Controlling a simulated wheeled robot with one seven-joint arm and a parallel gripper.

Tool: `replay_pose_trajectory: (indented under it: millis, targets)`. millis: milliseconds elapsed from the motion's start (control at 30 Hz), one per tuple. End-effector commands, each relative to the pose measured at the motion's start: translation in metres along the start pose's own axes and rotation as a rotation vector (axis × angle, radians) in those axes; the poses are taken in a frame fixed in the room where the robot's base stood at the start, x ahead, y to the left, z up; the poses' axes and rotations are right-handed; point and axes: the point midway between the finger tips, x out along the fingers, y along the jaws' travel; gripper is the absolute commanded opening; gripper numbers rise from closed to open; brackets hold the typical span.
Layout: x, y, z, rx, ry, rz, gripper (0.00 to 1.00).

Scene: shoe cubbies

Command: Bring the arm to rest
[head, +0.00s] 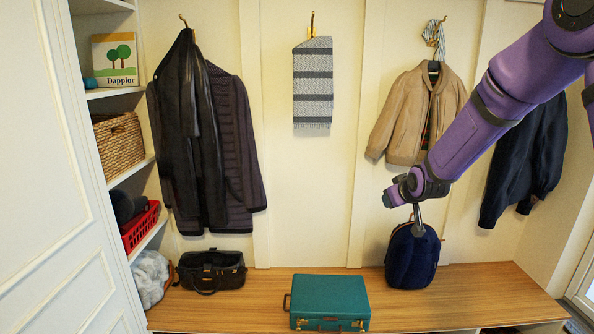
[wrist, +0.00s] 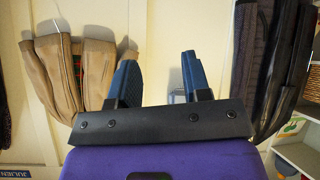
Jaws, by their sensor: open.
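My purple arm reaches in from the upper right of the head view. My gripper (head: 388,199) is at its lower end, in front of the wall and above the navy backpack (head: 412,258). In the wrist view my gripper (wrist: 160,74) shows two blue fingers spread well apart with nothing between them. The view there appears upside down, with the tan jacket (wrist: 97,70) to the left and the dark coats (wrist: 262,60) to the right of the fingers.
A wooden bench (head: 255,298) holds the backpack, a teal case (head: 329,297) and a black bag (head: 211,271). A striped scarf (head: 312,85) hangs mid-wall. Shelves at left hold a wicker basket (head: 118,144) and a red basket (head: 140,228). Wall space left of my gripper is free.

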Motion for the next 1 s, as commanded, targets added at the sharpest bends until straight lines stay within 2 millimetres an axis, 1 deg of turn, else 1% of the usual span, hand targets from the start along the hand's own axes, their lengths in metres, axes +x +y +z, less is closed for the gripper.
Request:
replay_pose_trajectory:
  millis: [33, 167, 200, 333, 467, 500, 567, 600, 767, 800, 1000]
  targets:
    - [-0.022, 0.002, -0.007, 0.005, -0.010, 0.004, 0.44]
    - [-0.070, 0.004, -0.012, 0.027, -0.058, 0.008, 0.44]
    - [-0.085, 0.004, -0.013, 0.034, -0.072, 0.010, 0.44]
    - [-0.134, 0.005, -0.012, 0.061, -0.117, 0.015, 0.44]
    - [-0.182, 0.002, -0.006, 0.091, -0.163, 0.018, 0.44]
    - [-0.197, 0.001, -0.003, 0.100, -0.176, 0.019, 0.44]
    - [-0.219, -0.001, 0.002, 0.113, -0.197, 0.020, 0.44]
    - [-0.233, -0.002, 0.006, 0.123, -0.210, 0.021, 0.44]
    - [-0.289, -0.008, 0.026, 0.165, -0.264, 0.023, 0.44]
    - [-0.303, -0.011, 0.032, 0.177, -0.277, 0.023, 0.44]
    - [-0.366, -0.023, 0.067, 0.233, -0.342, 0.019, 0.44]
